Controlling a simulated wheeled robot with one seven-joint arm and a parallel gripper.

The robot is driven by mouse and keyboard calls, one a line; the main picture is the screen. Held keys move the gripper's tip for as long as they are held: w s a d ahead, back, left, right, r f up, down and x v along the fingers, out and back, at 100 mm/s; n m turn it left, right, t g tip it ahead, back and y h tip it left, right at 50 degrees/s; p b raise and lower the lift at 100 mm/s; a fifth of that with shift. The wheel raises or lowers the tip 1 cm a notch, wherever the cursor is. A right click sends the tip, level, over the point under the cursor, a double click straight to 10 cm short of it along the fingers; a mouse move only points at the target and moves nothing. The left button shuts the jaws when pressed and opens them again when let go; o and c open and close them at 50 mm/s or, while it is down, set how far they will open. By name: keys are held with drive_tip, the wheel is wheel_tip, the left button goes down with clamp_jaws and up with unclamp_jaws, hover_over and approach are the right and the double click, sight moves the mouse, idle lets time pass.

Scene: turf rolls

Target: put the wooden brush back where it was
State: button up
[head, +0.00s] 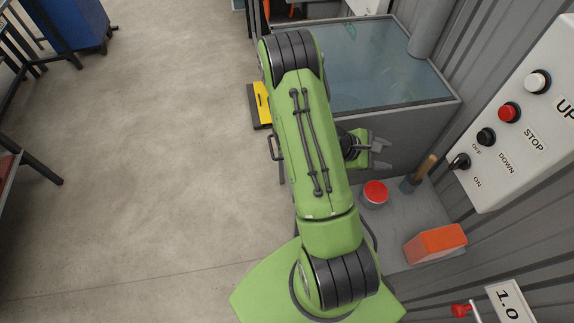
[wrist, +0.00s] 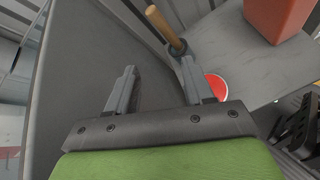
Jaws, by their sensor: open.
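The wooden brush shows as a light wooden handle (head: 426,167) at the right, rising at a tilt from a dark grey cylindrical piece (head: 408,185) on the grey shelf. Its lower end is hidden. The handle also shows at the top of the wrist view (wrist: 164,26). My gripper (head: 384,153) is open and empty, beside the tank's near wall and to the upper left of the handle in the head view. In the wrist view, the handle lies beyond the fingertips of my gripper (wrist: 158,66), apart from them.
A red-topped round container (head: 375,193) and an orange block (head: 436,243) stand on the grey shelf (head: 400,222). A glass-topped tank (head: 432,118) lies behind my gripper. A switch panel (head: 520,110) is on the right wall.

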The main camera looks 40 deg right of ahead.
drive_tip(key=w+a+r+m+t+y, duration=0.35)
drive_tip(key=a+r, duration=0.25)
drive_tip(key=a, duration=0.3)
drive_tip(key=w+a+r+m+t+y, duration=0.3)
drive_tip(key=a+r+m+t, duration=0.15)
drive_tip(key=a+r, duration=0.35)
drive_tip(key=s+a+r+t+y, duration=0.1)
drive_tip(key=s+a+r+y, duration=0.1)
drive_tip(key=a, duration=0.5)
drive_tip(key=s+a+r+t+y, duration=0.2)
drive_tip(key=s+a+r, duration=0.2)
drive_tip(key=a, duration=0.4)
drive_tip(key=shift+r+y, duration=0.35)
drive_tip(key=shift+r, duration=0.25)
drive_tip(key=shift+s+d, duration=0.1)
